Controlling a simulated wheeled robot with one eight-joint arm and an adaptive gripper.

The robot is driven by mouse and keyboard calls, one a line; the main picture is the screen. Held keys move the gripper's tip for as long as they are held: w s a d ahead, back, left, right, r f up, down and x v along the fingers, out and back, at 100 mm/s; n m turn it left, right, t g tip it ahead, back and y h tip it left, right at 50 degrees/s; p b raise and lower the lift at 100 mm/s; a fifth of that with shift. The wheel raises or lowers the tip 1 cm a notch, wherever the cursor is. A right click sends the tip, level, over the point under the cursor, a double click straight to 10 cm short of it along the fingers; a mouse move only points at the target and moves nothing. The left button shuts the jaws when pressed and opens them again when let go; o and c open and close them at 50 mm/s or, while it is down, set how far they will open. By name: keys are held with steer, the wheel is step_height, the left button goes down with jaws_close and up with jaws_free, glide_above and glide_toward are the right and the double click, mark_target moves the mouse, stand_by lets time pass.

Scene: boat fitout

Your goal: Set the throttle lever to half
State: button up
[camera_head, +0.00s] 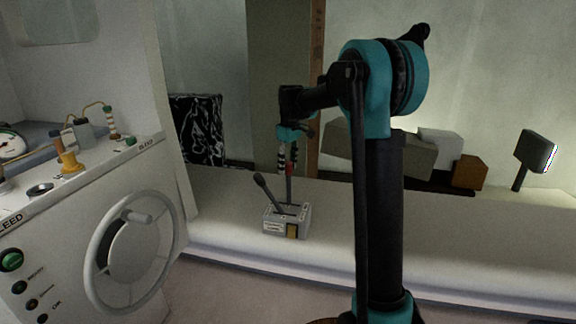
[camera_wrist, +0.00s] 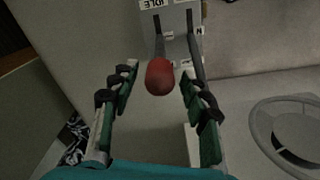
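A pale lever box (camera_head: 287,222) sits on the white ledge and shows at the top of the wrist view (camera_wrist: 178,22). It has two slots, with IDLE printed by one and N by the other. A lever with a red knob (camera_wrist: 159,76) stands in the slot by IDLE. A black lever (camera_head: 264,186) stands in the other slot and shows to the right in the wrist view (camera_wrist: 196,58). My gripper (camera_wrist: 158,72) is open above the box, fingers on either side of the red knob, with gaps visible. The right finger partly hides the black lever.
A white panel with a handwheel (camera_head: 128,250), gauges and small valves stands left of the box. Grey and brown blocks (camera_head: 468,172) and a dark screen on a stand (camera_head: 535,152) are at right. The ledge right of the box looks clear.

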step_height(320, 180, up, 12)
steer(key=shift+s+d, duration=0.2)
steer(key=shift+d, duration=0.1)
stand_by(0.4)
steer(key=s+d+f+m+t, duration=0.1)
steer(key=s+d+f+m, duration=0.2)
steer(key=s+f, duration=0.6)
steer(key=s+d+f+m+t, duration=0.1)
steer(key=s+d+f+m, duration=0.2)
steer(key=s+f, duration=0.6)
steer(key=s+d+f+m+t, duration=0.2)
steer(key=s+d+f, duration=0.4)
steer(key=s+f, duration=0.4)
steer(key=s+m, duration=0.1)
steer(key=s, duration=0.3)
steer(key=shift+s+m+h, duration=0.3)
steer(key=shift+s+m, duration=0.1)
